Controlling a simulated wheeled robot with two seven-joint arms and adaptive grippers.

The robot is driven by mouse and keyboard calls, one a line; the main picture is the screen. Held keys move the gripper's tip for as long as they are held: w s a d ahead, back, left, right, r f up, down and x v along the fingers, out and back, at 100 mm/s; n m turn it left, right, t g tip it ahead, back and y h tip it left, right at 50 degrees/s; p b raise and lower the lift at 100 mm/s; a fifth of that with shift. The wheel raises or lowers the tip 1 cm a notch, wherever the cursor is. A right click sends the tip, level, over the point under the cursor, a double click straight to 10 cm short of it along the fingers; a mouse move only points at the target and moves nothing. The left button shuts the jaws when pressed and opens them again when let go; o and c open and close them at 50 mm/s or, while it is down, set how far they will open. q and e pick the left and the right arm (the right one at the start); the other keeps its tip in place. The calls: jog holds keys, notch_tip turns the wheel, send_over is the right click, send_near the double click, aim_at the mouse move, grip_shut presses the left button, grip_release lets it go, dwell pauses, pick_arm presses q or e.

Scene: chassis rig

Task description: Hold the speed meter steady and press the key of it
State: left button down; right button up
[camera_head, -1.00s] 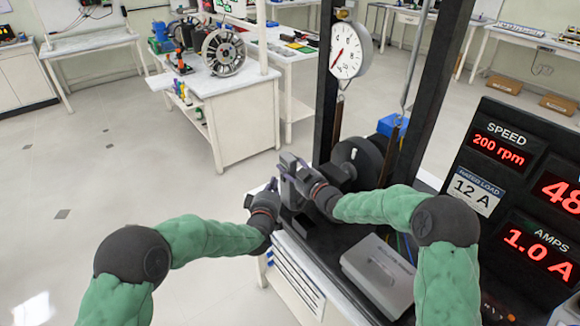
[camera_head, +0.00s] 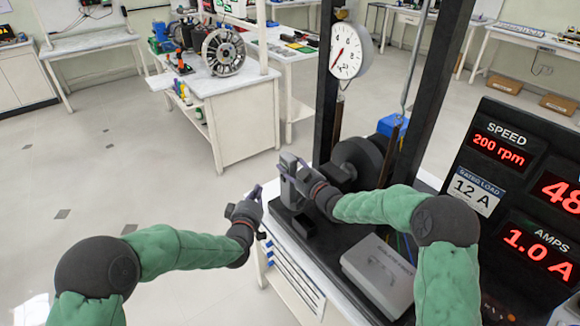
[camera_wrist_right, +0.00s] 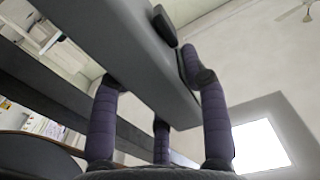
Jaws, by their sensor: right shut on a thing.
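The speed meter appears to be the grey upright device (camera_head: 288,162) on the dark rig, left of the dark wheel. My right gripper (camera_head: 298,178) is shut on it from the right. In the right wrist view, the purple-grey fingers (camera_wrist_right: 160,110) straddle its long grey body (camera_wrist_right: 135,55), and a dark rounded piece, maybe the key (camera_wrist_right: 164,25), sits on its face. My left gripper (camera_head: 258,194) is left of the meter with a small gap between them. Its fingers are too small to judge.
A panel (camera_head: 500,150) at right reads "200 rpm" and "1.0 A". A round dial gauge (camera_head: 347,50) hangs above between dark posts. A dark wheel (camera_head: 358,160) and grey box (camera_head: 380,272) are close to my right arm. Open floor lies at left.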

jog(key=o, duration=1.4)
jog(key=shift+d, duration=0.1)
jog(key=v, duration=1.2)
